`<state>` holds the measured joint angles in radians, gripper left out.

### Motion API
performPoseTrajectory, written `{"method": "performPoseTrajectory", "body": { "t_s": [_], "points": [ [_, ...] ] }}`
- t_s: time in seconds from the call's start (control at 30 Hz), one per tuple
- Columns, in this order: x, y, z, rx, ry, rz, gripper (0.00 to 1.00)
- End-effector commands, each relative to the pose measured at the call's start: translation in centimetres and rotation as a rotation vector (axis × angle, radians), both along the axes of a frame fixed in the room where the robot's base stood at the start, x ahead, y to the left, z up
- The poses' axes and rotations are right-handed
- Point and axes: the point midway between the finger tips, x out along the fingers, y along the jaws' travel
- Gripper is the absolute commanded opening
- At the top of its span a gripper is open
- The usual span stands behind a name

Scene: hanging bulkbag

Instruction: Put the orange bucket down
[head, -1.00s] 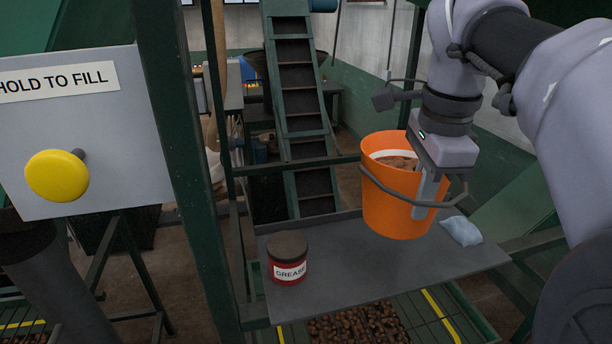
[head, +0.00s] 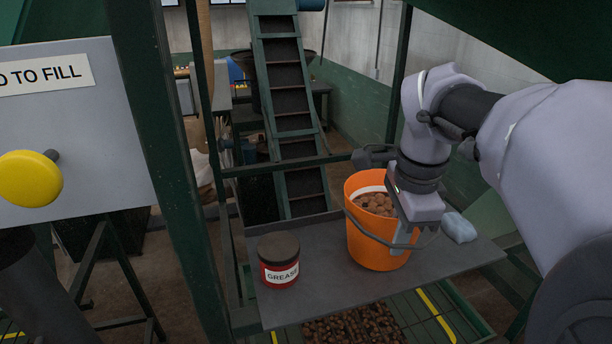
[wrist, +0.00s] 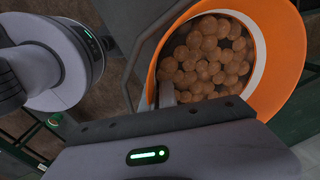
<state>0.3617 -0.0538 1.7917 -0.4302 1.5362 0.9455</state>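The orange bucket (head: 368,244) is in the middle of the head view, full of round brown nuts or similar pieces, with a dark handle hanging down its near side. Its base is at or just above the grey shelf (head: 335,288); I cannot tell whether it touches. My gripper (head: 402,236) points down at the bucket's right rim and is shut on the bucket's wall there. The fingertips are partly hidden. In the wrist view the bucket's orange rim (wrist: 281,93) and contents fill the upper right, with a finger at the rim.
A red grease tin (head: 279,262) with a dark lid stands on the shelf left of the bucket. A pale blue cloth (head: 459,228) lies right of it. A green post (head: 178,170) rises at left, beside a panel with a yellow button (head: 30,178). Bare shelf lies in front.

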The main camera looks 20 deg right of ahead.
Motion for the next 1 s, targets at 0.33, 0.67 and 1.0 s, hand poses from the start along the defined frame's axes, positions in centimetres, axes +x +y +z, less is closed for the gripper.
{"method": "performPoseTrajectory", "body": {
  "t_s": [0.33, 0.67, 1.0],
  "points": [
    [0.0, 0.0, -0.3, 0.0, 0.001, 0.0, 0.24],
    [-0.1, 0.0, 1.4, -0.001, -0.002, 0.001, 0.24],
    [-1.0, 0.2, 9.2, -0.001, -0.002, 0.001, 0.24]
  ]
}}
